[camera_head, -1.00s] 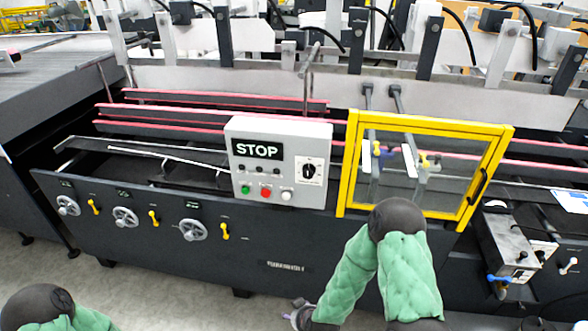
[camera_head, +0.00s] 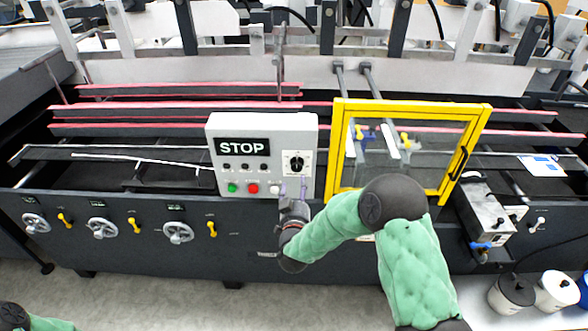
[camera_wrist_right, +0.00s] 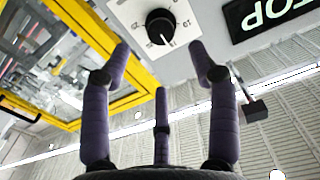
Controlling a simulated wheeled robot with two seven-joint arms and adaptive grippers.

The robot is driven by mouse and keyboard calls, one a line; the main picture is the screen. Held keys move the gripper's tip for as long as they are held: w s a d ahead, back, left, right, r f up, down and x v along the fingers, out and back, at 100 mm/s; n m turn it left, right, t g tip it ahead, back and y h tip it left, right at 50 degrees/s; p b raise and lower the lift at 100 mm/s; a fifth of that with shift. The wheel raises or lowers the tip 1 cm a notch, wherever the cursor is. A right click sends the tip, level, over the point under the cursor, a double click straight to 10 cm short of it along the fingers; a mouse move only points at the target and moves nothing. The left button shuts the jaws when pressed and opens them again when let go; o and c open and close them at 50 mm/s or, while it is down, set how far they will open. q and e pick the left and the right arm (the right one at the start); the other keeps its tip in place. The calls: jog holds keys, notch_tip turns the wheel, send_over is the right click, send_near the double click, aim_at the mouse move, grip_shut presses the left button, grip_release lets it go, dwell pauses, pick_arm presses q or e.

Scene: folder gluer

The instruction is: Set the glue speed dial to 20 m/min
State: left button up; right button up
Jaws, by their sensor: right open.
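The dial (camera_head: 296,162) is a black round knob on a white scale plate, at the right of the grey STOP panel (camera_head: 215,150). In the right wrist view the dial (camera_wrist_right: 160,27) shows large at the top, with a white pointer line on its lower edge and small scale figures that I cannot read surely. My right gripper (camera_head: 292,188) is just below the dial in the head view. In the wrist view its purple fingers (camera_wrist_right: 160,60) are spread and empty, apart from the knob. My left gripper is out of view; only part of my left arm shows at the lower left.
A yellow-framed clear guard (camera_head: 338,150) stands right of the panel. Green (camera_head: 232,187) and red (camera_head: 253,188) buttons sit low on the panel, left of my right gripper. Handwheels (camera_head: 178,233) and yellow levers (camera_head: 212,229) line the machine's front at left.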

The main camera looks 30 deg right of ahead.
aim_at(297, 169)
jog(key=x, duration=0.9)
jog(key=shift+w, duration=0.1)
